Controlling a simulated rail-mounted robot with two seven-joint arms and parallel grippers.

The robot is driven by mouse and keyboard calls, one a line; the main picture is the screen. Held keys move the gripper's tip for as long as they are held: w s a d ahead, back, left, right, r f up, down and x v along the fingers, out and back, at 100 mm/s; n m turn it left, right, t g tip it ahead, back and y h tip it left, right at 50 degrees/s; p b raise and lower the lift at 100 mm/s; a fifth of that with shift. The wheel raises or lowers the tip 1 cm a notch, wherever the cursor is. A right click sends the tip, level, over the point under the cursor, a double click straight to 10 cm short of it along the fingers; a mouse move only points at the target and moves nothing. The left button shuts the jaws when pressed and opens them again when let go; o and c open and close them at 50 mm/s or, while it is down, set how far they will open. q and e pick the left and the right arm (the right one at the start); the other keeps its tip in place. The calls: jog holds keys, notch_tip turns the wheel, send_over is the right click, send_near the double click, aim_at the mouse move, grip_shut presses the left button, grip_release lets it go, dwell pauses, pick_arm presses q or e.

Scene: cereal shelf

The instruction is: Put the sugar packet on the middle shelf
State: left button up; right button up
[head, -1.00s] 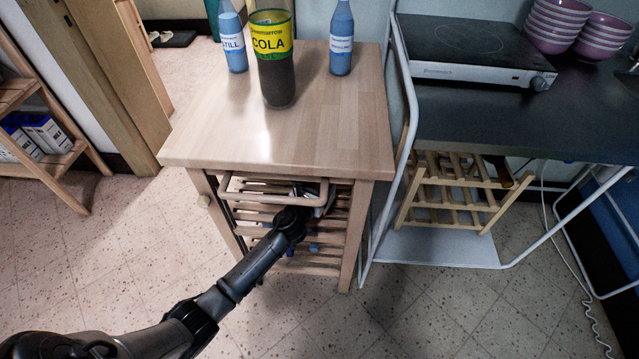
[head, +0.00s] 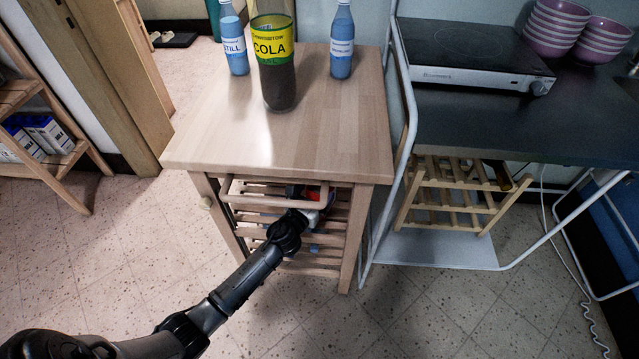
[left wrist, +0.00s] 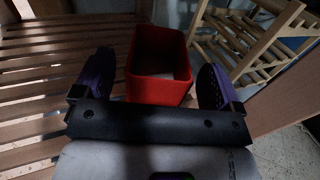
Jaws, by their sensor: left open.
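A red box-shaped thing (left wrist: 158,62) with a dark top or opening stands between the spread purple fingers of my left gripper (left wrist: 155,85) in the left wrist view. The fingers are apart on either side of it and do not visibly grip it. I cannot tell whether it is the sugar packet; no label shows. In the head view a bit of red (head: 297,191) shows inside the slatted shelves of the wooden trolley (head: 290,140). My left gripper (head: 313,207) is there at the trolley's front, mostly hidden by its own wrist. My right gripper is out of view.
A rail (head: 275,187) crosses the trolley's front. A white metal frame (head: 405,130) stands close on the right. A slatted rack (head: 455,190) is under the counter.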

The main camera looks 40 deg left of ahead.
pick_arm(q)
jog(key=s+d+f+n+g+h, duration=0.1)
jog(key=s+d+n+g, duration=0.3)
jog(key=s+n, duration=0.6)
jog(key=s+d+f+n+g+h+p, duration=0.1)
jog(key=s+d+n+g, duration=0.4)
jog(key=s+n, duration=0.6)
jog(key=s+d+f+n+g+h, duration=0.1)
jog(key=s+d+n+g, duration=0.4)
jog(key=s+n, duration=0.5)
jog(key=s+d, duration=0.1)
jog(key=s, duration=0.4)
jog(key=shift+s+n+h, duration=0.15)
jog(key=shift+n+h, duration=0.15)
jog(key=shift+n, duration=0.1)
